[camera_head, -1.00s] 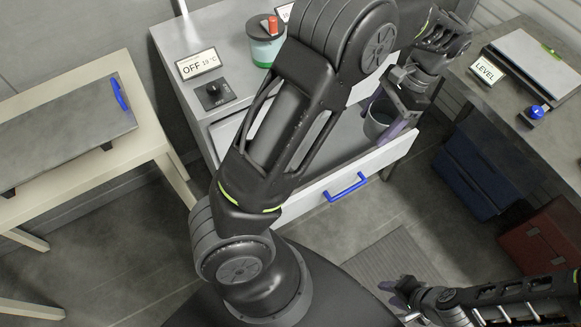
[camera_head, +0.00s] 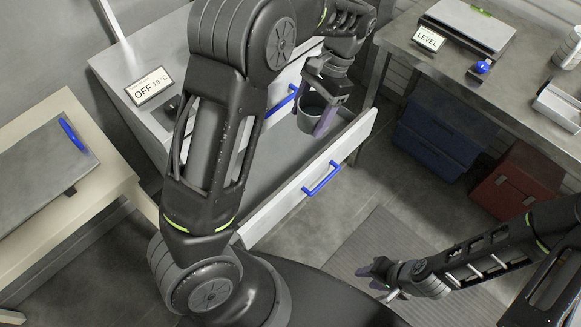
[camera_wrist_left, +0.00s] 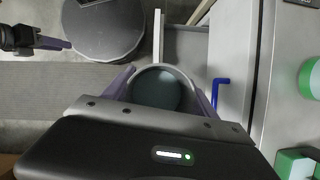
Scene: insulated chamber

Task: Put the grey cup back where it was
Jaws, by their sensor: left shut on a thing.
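The grey cup (camera_head: 313,122) is upright between the fingers of my left gripper (camera_head: 320,115), towards the right end of the open drawer (camera_head: 303,194). My left gripper is shut on it. In the left wrist view the cup (camera_wrist_left: 158,88) shows from above, dark inside, with a purple finger on each side. I cannot tell whether its base touches the drawer floor. The drawer has a white front and a blue handle (camera_head: 322,178). My right gripper (camera_head: 377,277) is open and empty, low over the floor.
A second blue handle (camera_head: 284,101) is on the cabinet behind the drawer. A bench (camera_head: 400,45) with a LEVEL sign (camera_head: 430,40) stands right, with blue (camera_head: 440,140) and red (camera_head: 515,182) boxes below. My left arm hides part of the cabinet top and drawer.

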